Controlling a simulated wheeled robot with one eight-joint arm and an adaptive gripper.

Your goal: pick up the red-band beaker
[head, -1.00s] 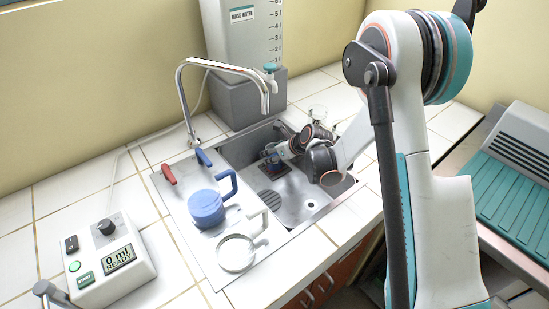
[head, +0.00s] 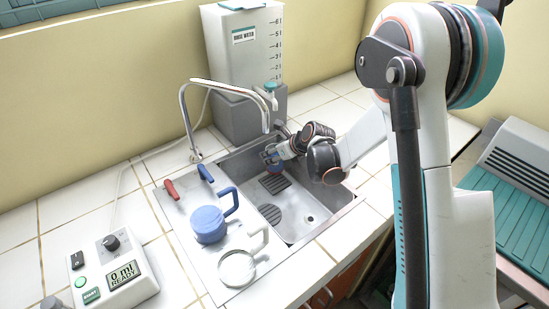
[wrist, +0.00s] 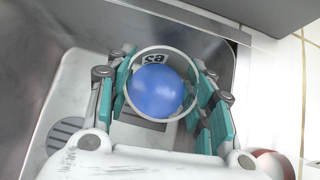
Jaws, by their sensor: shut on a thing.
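My gripper (head: 272,157) is over the far part of the sink in the head view. In the wrist view my gripper (wrist: 162,95) has its teal-padded fingers on both sides of a round vessel (wrist: 136,58) with a pale rim, and it is shut on it. A smooth blue round shape (wrist: 160,92) fills much of the opening. Dark lettering shows near the far rim.
The steel sink (head: 312,214) has slotted grey patches on its floor. On the drainboard stand a blue mug (head: 208,226) and a pale, handled vessel (head: 237,268). A curved tap (head: 184,105), a rinse-water tank (head: 243,50) and a control box (head: 113,272) are around the sink.

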